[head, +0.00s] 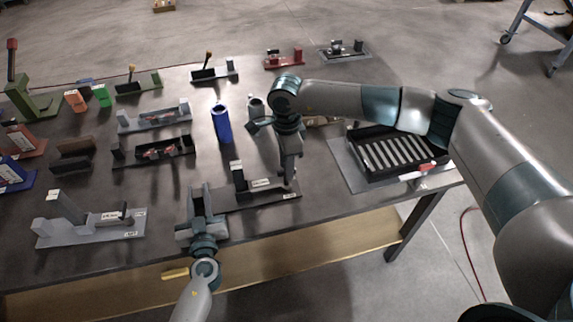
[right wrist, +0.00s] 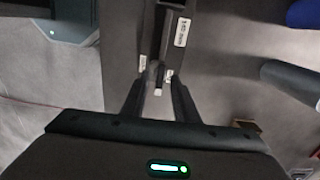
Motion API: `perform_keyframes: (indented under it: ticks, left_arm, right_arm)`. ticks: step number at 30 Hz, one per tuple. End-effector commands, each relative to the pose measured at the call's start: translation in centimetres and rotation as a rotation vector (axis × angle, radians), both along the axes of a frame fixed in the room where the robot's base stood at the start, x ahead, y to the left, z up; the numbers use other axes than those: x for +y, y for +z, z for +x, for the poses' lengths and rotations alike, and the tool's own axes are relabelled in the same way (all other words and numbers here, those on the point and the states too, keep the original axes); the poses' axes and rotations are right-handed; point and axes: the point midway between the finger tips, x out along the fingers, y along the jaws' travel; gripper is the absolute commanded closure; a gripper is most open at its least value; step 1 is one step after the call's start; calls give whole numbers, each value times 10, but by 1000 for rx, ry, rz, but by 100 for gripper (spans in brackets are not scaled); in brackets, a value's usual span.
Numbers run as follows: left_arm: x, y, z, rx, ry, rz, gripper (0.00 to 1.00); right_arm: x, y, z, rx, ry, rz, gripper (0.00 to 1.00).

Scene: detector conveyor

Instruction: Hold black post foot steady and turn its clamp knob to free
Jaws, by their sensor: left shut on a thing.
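The black post foot (head: 262,193) lies near the front edge of the table, with an upright block at its left end and a white label on its base. My left gripper (head: 203,189) is shut on the post foot at its left end; the exact contact is hard to see. My right gripper (head: 289,178) points down at the foot's right end and hides the clamp knob in the head view. In the right wrist view its two fingers (right wrist: 159,88) stand apart, with the small dark clamp knob (right wrist: 153,70) between them. Whether they touch it I cannot tell.
A grey fixture (head: 90,230) lies left of my left gripper. A blue cylinder (head: 221,124) and a grey cylinder (head: 257,108) stand behind the post foot. A black slotted tray (head: 385,176) lies to the right on a grey plate. More fixtures fill the table's left and back.

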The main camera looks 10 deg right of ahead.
Motion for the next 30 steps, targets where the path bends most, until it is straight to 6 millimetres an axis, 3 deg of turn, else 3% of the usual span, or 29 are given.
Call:
perform_keyframes:
  ticks: [5, 21, 30]
  left_arm:
    - [0, 0, 0, 1, 0, 0, 100]
    - [0, -1, 0, 1, 0, 0, 100]
    - [0, -1, 0, 1, 0, 0, 100]
  right_arm:
    - [0, 16, 1, -3, 1, 1, 73]
    - [0, 103, 1, -3, 1, 1, 73]
    - [-1, 117, 1, -1, 0, 0, 73]
